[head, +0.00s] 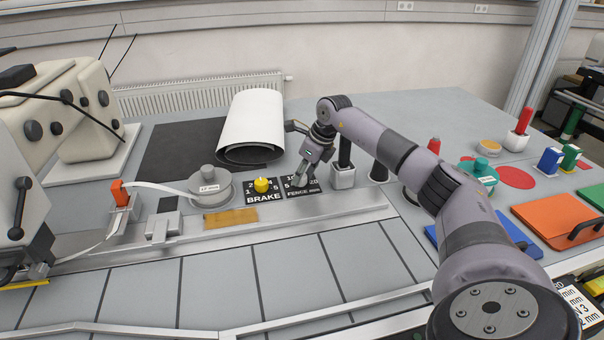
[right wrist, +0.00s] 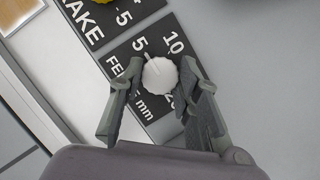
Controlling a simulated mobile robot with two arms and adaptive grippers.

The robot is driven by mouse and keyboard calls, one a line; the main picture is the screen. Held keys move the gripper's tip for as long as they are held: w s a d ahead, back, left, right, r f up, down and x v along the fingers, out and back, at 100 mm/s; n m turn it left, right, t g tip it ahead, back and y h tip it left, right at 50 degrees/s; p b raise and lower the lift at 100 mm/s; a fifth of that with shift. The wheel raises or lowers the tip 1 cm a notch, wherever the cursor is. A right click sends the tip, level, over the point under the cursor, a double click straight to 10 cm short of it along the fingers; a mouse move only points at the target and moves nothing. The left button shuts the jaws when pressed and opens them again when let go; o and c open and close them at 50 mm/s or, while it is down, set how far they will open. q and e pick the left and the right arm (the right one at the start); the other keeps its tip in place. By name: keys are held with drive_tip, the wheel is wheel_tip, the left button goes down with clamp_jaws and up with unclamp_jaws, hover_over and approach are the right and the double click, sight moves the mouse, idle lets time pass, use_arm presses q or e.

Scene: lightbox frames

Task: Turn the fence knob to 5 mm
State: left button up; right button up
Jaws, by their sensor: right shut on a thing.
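The white fence knob (right wrist: 160,75) sits on the black FENCE mm plate (right wrist: 150,108) in the right wrist view. The plate also shows in the head view (head: 300,194), below my gripper. My right gripper (right wrist: 162,67) has one finger on each side of the knob and is shut on it. In the head view, the right gripper (head: 300,178) reaches down to the plate and hides the knob. A short light mark at the knob's edge lies toward the 5; I cannot tell whether it is pointer or tick. My left gripper is not in view.
The BRAKE plate (head: 263,197) with its yellow knob (head: 262,184) lies just left of the fence plate. A black-handled block (head: 343,177) stands close right of the gripper. A white roll (head: 255,115) lies behind. A metal rail (head: 190,239) runs in front.

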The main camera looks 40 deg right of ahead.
drive_tip(key=shift+r, duration=0.1)
drive_tip(key=o, duration=1.1)
drive_tip(key=v, duration=1.2)
drive_tip(key=shift+d, duration=0.1)
